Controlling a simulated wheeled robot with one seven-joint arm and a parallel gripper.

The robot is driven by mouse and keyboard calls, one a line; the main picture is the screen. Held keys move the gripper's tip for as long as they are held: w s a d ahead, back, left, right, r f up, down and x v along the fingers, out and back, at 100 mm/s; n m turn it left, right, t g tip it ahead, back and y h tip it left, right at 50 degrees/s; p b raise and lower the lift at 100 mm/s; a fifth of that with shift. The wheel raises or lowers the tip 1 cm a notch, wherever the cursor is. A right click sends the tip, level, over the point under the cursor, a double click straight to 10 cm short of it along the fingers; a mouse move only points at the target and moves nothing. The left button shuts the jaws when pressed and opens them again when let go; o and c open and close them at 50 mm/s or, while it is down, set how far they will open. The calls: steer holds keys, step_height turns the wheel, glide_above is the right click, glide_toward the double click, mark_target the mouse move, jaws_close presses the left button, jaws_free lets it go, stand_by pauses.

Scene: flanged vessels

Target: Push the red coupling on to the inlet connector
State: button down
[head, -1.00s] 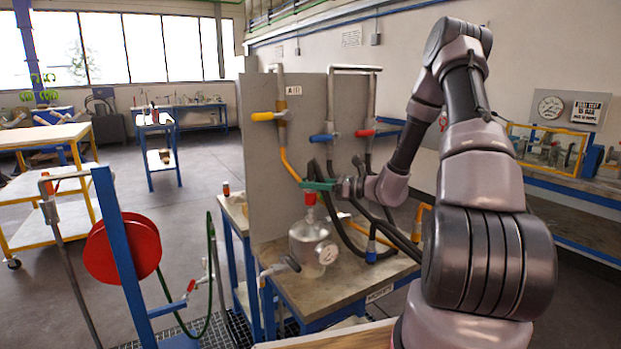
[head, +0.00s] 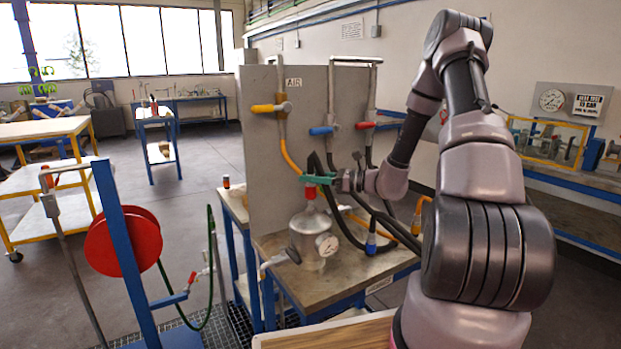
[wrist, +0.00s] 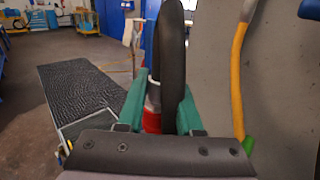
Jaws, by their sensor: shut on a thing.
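The red coupling (head: 311,192) is upright at the top of the grey metal vessel (head: 304,238), which carries a round gauge (head: 327,245). My gripper (head: 318,180) has green fingers and is shut on the coupling, just above the vessel's neck. In the wrist view, the red coupling (wrist: 152,121) shows between the green fingers (wrist: 158,108), with a pale collar and a thick black hose (wrist: 170,60) rising in front of it. The inlet connector is hidden below the coupling, so I cannot tell whether the two are joined.
A grey panel (head: 262,170) with yellow, blue and red valve handles stands close behind my gripper. Black hoses hang to its right, one with a blue coupling (head: 371,244). The bench top (head: 350,285) is clear in front. A red hose reel (head: 122,242) stands at left.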

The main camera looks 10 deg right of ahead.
mark_target(311, 188)
steer(key=shift+f, duration=1.85)
stand_by(0.3)
steer(key=shift+c, duration=2.4)
jaws_free()
steer(key=v, duration=1)
steer(key=shift+s+d, duration=0.15)
steer(key=shift+d, duration=0.2)
